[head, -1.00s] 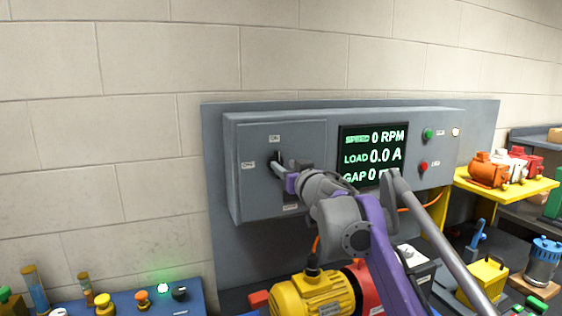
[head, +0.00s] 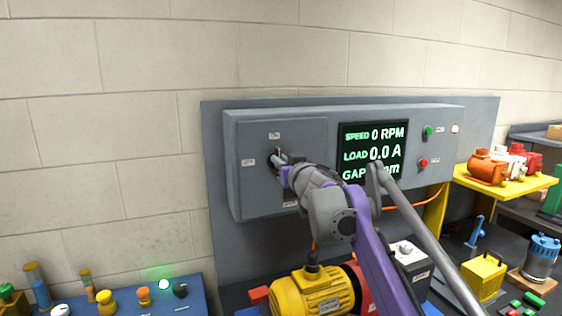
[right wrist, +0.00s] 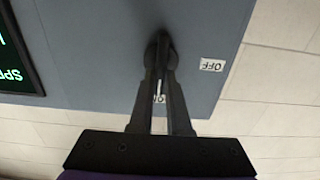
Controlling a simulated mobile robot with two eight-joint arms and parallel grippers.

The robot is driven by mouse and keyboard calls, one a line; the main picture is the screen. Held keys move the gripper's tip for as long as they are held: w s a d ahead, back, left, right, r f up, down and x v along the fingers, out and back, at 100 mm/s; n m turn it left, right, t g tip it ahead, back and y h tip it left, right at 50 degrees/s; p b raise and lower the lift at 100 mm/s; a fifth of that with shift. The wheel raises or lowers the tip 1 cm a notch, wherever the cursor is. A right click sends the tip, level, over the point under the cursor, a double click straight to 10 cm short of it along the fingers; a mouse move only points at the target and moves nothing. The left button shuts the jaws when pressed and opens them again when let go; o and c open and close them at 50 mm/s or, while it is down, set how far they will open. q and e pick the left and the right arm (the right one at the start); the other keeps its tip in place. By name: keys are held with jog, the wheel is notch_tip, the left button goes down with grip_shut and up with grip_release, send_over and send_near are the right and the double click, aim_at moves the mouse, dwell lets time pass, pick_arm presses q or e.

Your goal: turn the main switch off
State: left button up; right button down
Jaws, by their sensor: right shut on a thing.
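The main switch (right wrist: 161,48) is a dark rotary handle on the front of a grey cabinet (head: 240,195). An ON label (head: 275,136) is above it and an OFF label (head: 248,161) is to its left; the OFF label also shows upside down in the right wrist view (right wrist: 212,65). My right gripper (head: 277,160) is at the switch. In the right wrist view its two dark fingers (right wrist: 161,78) are closed around the handle, which lies in line with the partly hidden ON label. The fingers and wrist hide part of the handle. My left gripper is not in view.
A display (head: 373,152) reads 0 RPM and 0.0 A, with its lowest line partly covered by my right arm. Green (head: 427,132) and red (head: 423,163) buttons are right of it. A yellow motor (head: 315,291) stands below the cabinet.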

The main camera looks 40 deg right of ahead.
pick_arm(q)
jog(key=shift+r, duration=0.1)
pick_arm(e)
jog(key=shift+n, duration=0.4)
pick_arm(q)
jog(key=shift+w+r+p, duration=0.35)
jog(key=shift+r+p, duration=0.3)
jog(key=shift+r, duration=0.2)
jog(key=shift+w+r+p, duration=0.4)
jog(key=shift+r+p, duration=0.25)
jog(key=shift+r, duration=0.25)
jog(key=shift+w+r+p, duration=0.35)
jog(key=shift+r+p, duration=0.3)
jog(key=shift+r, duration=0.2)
pick_arm(e)
jog(key=shift+w+a+f+n, duration=0.1)
jog(key=shift+a+f+n, duration=0.1)
jog(key=shift+n, duration=2.65)
jog(key=shift+a+f+n, duration=0.15)
jog(key=shift+a+n, duration=0.05)
jog(key=shift+n, duration=2.7)
jog(key=shift+w+a+f+n, duration=0.1)
jog(key=shift+a+f+n, duration=0.1)
jog(key=shift+n, duration=2.65)
jog(key=c, duration=0.9)
grip_release()
